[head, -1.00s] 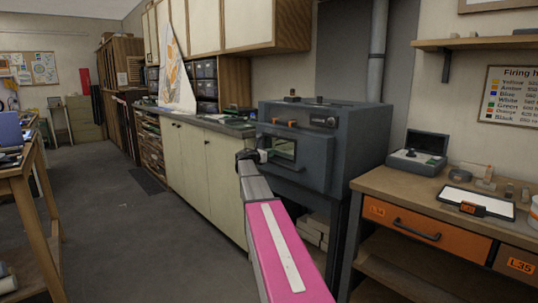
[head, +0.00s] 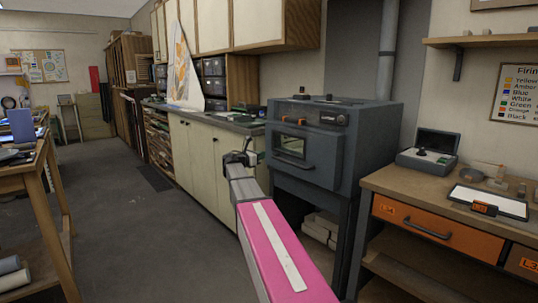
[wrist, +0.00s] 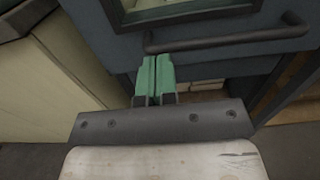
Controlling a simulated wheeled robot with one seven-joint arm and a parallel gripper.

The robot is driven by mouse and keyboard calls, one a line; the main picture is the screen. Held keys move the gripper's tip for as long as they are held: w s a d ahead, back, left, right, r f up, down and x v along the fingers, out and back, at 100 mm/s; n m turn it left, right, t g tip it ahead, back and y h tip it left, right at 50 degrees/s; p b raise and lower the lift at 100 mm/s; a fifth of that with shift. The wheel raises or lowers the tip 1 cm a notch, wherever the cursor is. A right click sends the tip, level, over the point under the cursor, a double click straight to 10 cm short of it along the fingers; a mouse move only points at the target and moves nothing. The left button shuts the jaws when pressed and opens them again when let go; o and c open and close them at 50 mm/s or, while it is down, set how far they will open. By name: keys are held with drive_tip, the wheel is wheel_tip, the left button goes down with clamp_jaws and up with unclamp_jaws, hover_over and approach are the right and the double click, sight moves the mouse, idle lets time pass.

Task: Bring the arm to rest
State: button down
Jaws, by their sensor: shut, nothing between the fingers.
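My arm stretches forward from the bottom of the head view, with a pink link and a grey end part. My gripper (wrist: 154,78) shows in the wrist view with its two green fingertips together and nothing between them. It points at the lower front of the grey kiln (head: 350,145), just below the kiln's dark bar handle (wrist: 225,37). I cannot tell how far the tips are from the kiln front. In the head view the gripper is small and partly hidden by the arm's end, in front of the cream cabinets.
Cream cabinets (head: 195,142) with a dark counter stand left of the kiln. A workbench with an orange drawer (head: 437,230) stands at the right, holding a grey box (head: 428,152) and a tablet-like board (head: 487,201). A wooden table (head: 50,155) is at the left. Open floor (head: 125,225) lies between.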

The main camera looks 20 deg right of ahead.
drive_tip(key=shift+v, duration=0.95)
drive_tip(key=s+a+f+m+g+y, duration=0.1)
drive_tip(key=s+a+f+m+y, duration=0.15)
drive_tip(key=s+f, duration=0.4)
drive_tip(key=s+a+f+m+g+y, duration=0.1)
drive_tip(key=s+a+f+m+y, duration=0.2)
drive_tip(key=f, duration=0.6)
drive_tip(key=s+a+f+m+g+y, duration=0.1)
drive_tip(key=s+a+f+m+y, duration=0.15)
drive_tip(key=s+f+m, duration=0.35)
drive_tip(key=s+a+f+m+g+y, duration=0.1)
drive_tip(key=s+a+f+m+y, duration=0.3)
drive_tip(key=s+a+f, duration=0.3)
drive_tip(key=s+a+f+m+g+y, duration=0.1)
drive_tip(key=s+a+f+m+y, duration=0.4)
drive_tip(key=s, duration=0.6)
wheel_tip(320, 180, down, 3)
drive_tip(key=shift+s+a+r+m+g, duration=0.1)
drive_tip(key=shift+s+a+m+g, duration=0.2)
drive_tip(key=shift+a+m, duration=0.5)
